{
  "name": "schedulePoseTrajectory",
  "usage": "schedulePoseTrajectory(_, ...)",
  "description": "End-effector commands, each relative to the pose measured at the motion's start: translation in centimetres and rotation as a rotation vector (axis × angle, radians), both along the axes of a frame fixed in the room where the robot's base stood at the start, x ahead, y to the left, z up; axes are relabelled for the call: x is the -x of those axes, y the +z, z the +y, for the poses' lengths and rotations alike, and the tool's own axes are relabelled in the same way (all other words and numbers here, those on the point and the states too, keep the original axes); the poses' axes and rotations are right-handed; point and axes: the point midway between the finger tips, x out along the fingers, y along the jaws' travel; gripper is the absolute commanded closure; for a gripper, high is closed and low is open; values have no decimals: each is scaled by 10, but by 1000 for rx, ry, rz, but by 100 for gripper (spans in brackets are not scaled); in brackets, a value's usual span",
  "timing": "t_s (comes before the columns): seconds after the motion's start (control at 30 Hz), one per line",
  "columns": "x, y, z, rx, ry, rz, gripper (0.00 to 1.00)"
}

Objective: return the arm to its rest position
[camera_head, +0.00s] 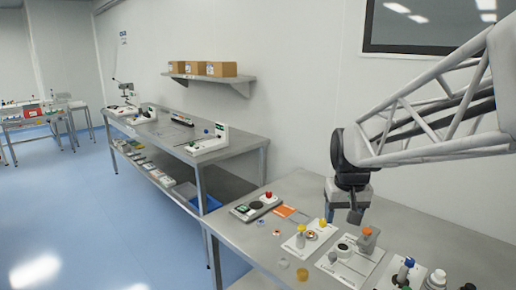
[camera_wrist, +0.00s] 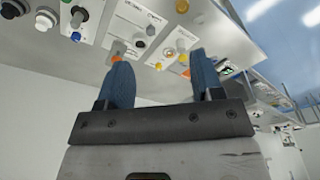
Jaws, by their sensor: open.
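My gripper (camera_head: 342,213) hangs above the near workbench (camera_head: 455,238) at the end of my white lattice arm, which enters from the right. In the wrist view, its two blue fingers (camera_wrist: 160,82) stand apart with nothing between them. The gripper is above and behind the small parts on the bench, close to a grey block with an orange top (camera_head: 367,240). I cannot tell the exact height of the fingers above the bench.
Small fixtures on the bench include a yellow-topped bottle (camera_head: 300,236), a blue-capped bottle (camera_head: 404,270), a white jar (camera_head: 435,281) and a red-button box (camera_head: 257,206). A wall with a dark window (camera_head: 425,28) stands behind. A second bench (camera_head: 165,135) and open blue floor (camera_head: 80,205) lie left.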

Motion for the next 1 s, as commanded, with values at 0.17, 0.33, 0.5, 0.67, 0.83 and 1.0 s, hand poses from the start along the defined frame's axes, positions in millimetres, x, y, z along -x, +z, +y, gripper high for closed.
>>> schedulePoseTrajectory(0.17,49,3,5,0,-2,-18,40)
schedulePoseTrajectory(0.33,93,2,10,0,-4,-34,40)
schedulePoseTrajectory(0.5,136,-4,14,-1,-5,-48,40)
schedulePoseTrajectory(0.67,174,-13,17,-3,-8,-61,40)
schedulePoseTrajectory(0.83,205,-22,19,-3,-10,-72,40)
schedulePoseTrajectory(1.0,221,-28,19,-4,-11,-78,40)
